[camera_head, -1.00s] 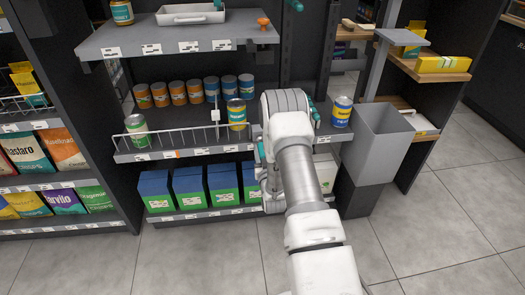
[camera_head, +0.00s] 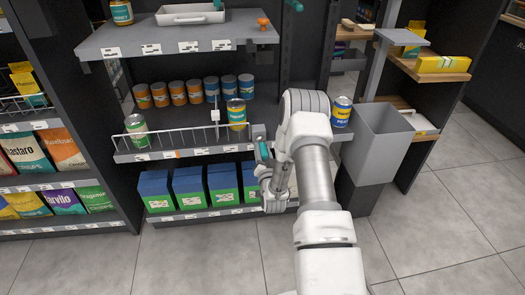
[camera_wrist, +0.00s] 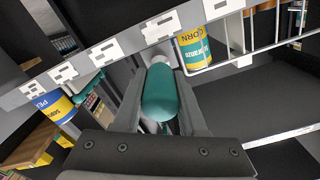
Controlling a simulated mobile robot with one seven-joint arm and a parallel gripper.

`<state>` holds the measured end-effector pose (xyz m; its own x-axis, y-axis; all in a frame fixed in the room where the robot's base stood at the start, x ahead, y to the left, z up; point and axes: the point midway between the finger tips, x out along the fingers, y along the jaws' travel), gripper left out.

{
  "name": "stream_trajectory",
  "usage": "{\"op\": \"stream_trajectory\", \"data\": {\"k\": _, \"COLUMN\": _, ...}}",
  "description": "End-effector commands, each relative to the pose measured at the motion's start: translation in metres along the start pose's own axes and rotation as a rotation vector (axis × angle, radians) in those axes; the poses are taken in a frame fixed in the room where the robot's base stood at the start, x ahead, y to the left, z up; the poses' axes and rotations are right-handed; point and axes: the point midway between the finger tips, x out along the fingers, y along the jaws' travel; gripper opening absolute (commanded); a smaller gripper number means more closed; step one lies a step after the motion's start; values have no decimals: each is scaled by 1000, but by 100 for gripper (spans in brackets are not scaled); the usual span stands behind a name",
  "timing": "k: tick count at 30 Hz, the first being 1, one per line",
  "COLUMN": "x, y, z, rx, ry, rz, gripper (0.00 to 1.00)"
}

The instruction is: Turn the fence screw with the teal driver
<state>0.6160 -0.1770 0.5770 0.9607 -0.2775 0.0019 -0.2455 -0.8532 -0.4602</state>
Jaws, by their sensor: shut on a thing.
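The teal driver (camera_wrist: 160,95) lies between the two fingers of my gripper (camera_wrist: 160,112) in the wrist view, and the gripper is shut on its handle. A pale collar shows at the handle's far end, close to the labelled shelf edge; the driver's tip is hidden. In the head view a bit of teal, seemingly the driver (camera_head: 263,151), shows left of my arm, at the right end of the shelf. The white wire fence (camera_head: 185,141) runs along this shelf's front, and it also shows in the wrist view (camera_wrist: 252,42). I cannot make out the fence screw.
A yellow corn can (camera_wrist: 194,48) stands behind the fence close to the driver. A blue-and-yellow peas can (camera_head: 341,112) stands to the right of my arm, beside a grey bin (camera_head: 385,140). Blue-green boxes (camera_head: 222,188) fill the shelf below. The floor at right is clear.

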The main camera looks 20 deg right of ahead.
Motion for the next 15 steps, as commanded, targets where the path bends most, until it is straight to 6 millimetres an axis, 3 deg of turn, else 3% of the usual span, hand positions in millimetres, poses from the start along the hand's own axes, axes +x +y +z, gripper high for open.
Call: {"op": "stream_trajectory", "data": {"k": 15, "x": 0, "y": 0, "z": -1, "rx": 496, "ry": 2, "rz": 2, "gripper": 0}}
